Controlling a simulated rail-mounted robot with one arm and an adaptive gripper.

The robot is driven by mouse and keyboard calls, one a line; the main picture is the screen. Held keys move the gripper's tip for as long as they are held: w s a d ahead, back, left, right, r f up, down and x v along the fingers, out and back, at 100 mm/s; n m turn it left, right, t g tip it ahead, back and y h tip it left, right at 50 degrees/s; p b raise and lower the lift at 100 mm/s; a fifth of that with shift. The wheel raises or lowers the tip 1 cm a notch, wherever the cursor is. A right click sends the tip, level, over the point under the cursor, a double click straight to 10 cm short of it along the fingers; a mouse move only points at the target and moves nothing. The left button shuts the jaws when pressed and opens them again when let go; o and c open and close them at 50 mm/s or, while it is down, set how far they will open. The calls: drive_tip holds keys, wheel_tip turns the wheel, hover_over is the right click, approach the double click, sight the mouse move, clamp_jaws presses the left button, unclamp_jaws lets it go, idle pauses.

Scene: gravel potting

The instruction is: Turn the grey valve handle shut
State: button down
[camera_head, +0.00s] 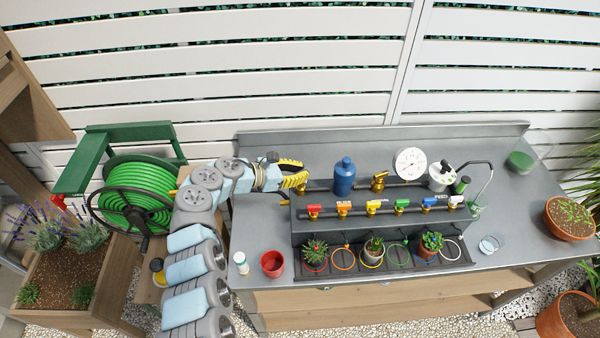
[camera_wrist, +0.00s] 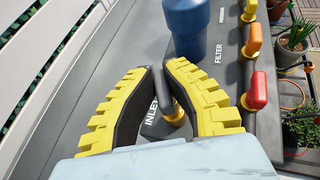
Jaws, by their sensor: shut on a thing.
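The grey valve handle (camera_wrist: 174,110) shows in the wrist view as a dark grey bar on the line beside the "INLET" label. My gripper (camera_wrist: 163,72), with yellow ribbed fingers and dark inner pads, is around it. The fingers are shut on the handle; their exact contact is partly hidden. In the head view my gripper (camera_head: 297,180) is at the left end of the pipe line, left of the blue filter, and it hides the handle there.
The blue filter (camera_head: 344,177) stands close to my gripper. A brass valve (camera_head: 379,181), a round gauge (camera_head: 409,164) and a white unit (camera_head: 441,176) lie further right. Coloured valves, including a red one (camera_head: 314,211), line the front ledge. Small pots stand below; a red cup (camera_head: 272,263) is front left.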

drive_tip(key=shift+d+f+m+g+h+b, duration=0.15)
drive_tip(key=shift+m+g+b, duration=0.5)
drive_tip(key=shift+b, duration=1.55)
drive_tip(key=shift+m+g+h+b, duration=0.15)
drive_tip(key=shift+m+g+b, duration=0.5)
drive_tip(key=shift+b, duration=1.5)
drive_tip(key=shift+g+b, duration=0.4)
drive_tip(key=shift+b, duration=0.8)
drive_tip(key=c, duration=1.1)
unclamp_jaws()
drive_tip(key=shift+r, duration=0.25)
drive_tip(key=shift+r, duration=4.9)
